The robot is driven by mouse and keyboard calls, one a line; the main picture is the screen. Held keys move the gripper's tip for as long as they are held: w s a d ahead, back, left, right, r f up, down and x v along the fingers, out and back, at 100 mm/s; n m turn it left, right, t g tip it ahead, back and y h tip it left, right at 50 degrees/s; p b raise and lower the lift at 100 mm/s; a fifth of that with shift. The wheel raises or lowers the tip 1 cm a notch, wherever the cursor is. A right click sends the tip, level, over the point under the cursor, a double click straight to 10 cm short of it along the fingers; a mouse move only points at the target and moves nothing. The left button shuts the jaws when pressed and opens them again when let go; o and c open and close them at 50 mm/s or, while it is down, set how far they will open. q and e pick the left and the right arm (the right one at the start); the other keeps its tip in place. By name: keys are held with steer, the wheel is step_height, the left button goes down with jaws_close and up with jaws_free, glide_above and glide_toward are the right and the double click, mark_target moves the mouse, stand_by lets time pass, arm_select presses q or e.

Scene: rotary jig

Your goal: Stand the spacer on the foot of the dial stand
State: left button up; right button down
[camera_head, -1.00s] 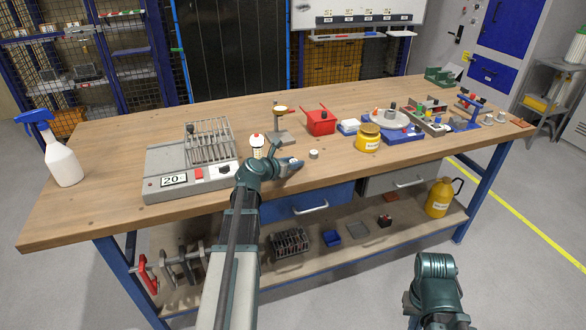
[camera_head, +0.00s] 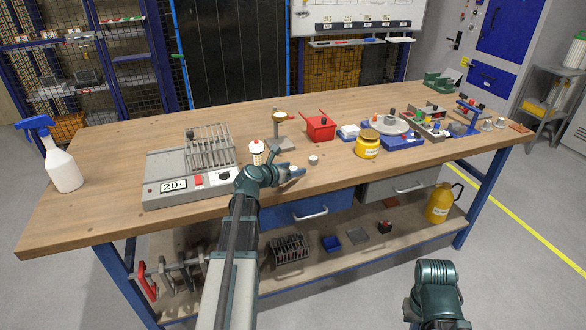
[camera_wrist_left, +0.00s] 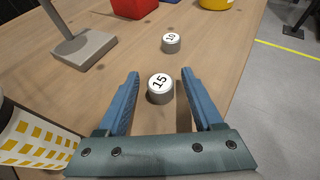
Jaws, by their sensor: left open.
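Two short grey cylinders with white tops stand on the bench, and the task does not say which is the spacer. The one marked 15 (camera_wrist_left: 159,88) is between my left gripper's fingers (camera_wrist_left: 160,88), with gaps at both sides. The one marked 10 (camera_wrist_left: 171,43) stands farther out, and also shows in the head view (camera_head: 314,160). My left gripper (camera_head: 291,170) is open, low over the front of the bench. The dial stand (camera_head: 279,127) is upright behind it; its square grey foot (camera_wrist_left: 85,48) is bare in the wrist view. My right gripper is out of view.
A white container with yellow marks (camera_wrist_left: 30,138) stands close to the left finger. A grey slotted device (camera_head: 190,178) is left of my gripper. A red box (camera_head: 320,127) and yellow jar (camera_head: 367,145) are to the right.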

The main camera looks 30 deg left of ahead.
arm_select(q)
steer(key=p+v, duration=0.3)
steer(key=v, duration=0.7)
steer(key=shift+p+v, duration=0.5)
steer(key=shift+v, duration=0.3)
steer(key=s+d+f+m+g+h, duration=0.1)
steer(key=d+f+m+g+h, duration=0.2)
steer(key=d+m, duration=0.7)
steer(key=d+f+m+g+h, duration=0.1)
steer(key=d+f+m+g, duration=0.5)
steer(key=d, duration=0.7)
steer(key=s+d+f+m+g+y, duration=0.2)
steer(key=s+d+m, duration=0.5)
steer(key=m, duration=0.4)
steer(key=s+d+f+m+g+y, duration=0.2)
steer(key=s+d+m+y, duration=0.2)
steer(key=s+d+m, duration=0.4)
steer(key=m, duration=0.4)
steer(key=shift+f+g, duration=0.25)
steer(key=shift+g, duration=0.15)
